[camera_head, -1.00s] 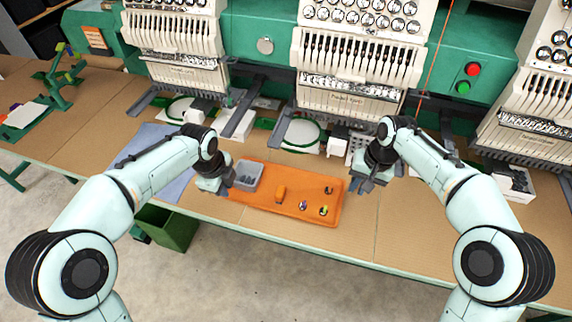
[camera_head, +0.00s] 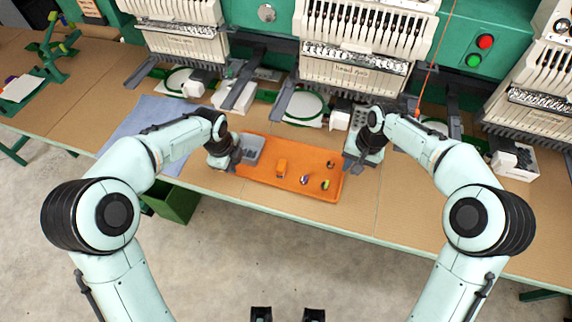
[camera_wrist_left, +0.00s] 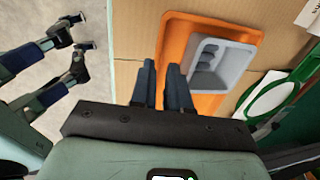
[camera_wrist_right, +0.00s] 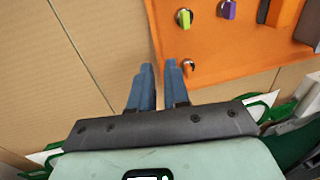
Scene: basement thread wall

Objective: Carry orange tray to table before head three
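The orange tray (camera_head: 262,181) lies flat on the cardboard-covered worktop. It holds a grey bin (camera_head: 252,142), an orange block (camera_head: 282,168) and several small bobbin-like pieces. My left gripper (camera_head: 236,158) is at the tray's left end, beside the bin; in the left wrist view its fingers (camera_wrist_left: 162,75) lie along the tray's rim with a narrow gap. My right gripper (camera_head: 350,160) is at the right end; its fingers (camera_wrist_right: 158,78) lie along the rim there, also with a narrow gap. Whether either pair presses on the rim is unclear.
Embroidery heads (camera_head: 355,60) line the back, with white hoops (camera_head: 300,106) under them. A blue cloth (camera_head: 150,122) lies to the left of the tray. The cardboard worktop (camera_head: 400,205) is clear at the front right. A green bin (camera_head: 173,203) stands below the front edge.

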